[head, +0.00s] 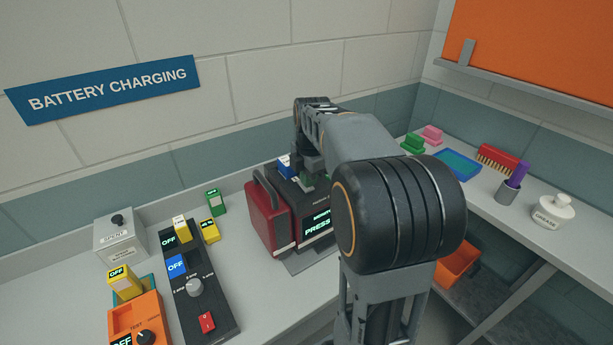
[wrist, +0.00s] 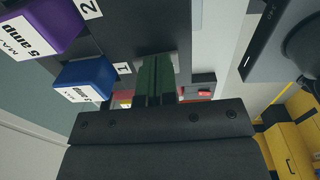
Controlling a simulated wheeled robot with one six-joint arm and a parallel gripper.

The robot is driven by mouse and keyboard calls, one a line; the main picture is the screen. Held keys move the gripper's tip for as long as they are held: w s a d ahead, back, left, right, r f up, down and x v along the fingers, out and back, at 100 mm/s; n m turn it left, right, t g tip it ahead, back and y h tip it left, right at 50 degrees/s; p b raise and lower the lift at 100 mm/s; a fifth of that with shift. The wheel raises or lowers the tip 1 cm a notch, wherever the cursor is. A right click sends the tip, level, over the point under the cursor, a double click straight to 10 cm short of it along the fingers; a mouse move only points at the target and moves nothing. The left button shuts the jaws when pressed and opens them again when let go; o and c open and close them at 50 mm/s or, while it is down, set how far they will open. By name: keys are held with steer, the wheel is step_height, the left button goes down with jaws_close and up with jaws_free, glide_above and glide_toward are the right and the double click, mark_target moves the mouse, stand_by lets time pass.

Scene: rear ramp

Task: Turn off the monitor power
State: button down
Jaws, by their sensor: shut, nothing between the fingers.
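A dark monitor unit (head: 290,190) stands on the bench, with a lit screen (head: 318,222) whose readable word is "PRESS". My arm covers its right part, so I cannot tell in the head view where its power control is. My gripper (head: 307,182) is over the top of the unit, partly hidden by my own arm. In the wrist view my gripper (wrist: 155,80) has its dark green fingers together with nothing between them. A small red part (wrist: 204,93) shows just right of the fingertips; I cannot tell whether they touch it.
A red case (head: 267,212) stands against the monitor's left side. A black control panel (head: 212,285) and an orange tester (head: 150,310) lie farther left. A right-hand shelf holds a blue tray (head: 457,163).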

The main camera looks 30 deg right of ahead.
mark_target(312, 189)
steer(key=shift+r, duration=0.1)
steer(key=shift+r+p, duration=0.55)
step_height(312, 189, up, 13)
steer(key=s+p, duration=0.1)
steer(key=shift+s+f+p, duration=0.15)
steer(key=shift+s+p, duration=0.2)
steer(key=shift+p, duration=0.05)
steer(key=w+b, duration=0.1)
steer(key=b, duration=0.4)
steer(key=shift+w+t, duration=0.2)
steer(key=shift+t, duration=0.2)
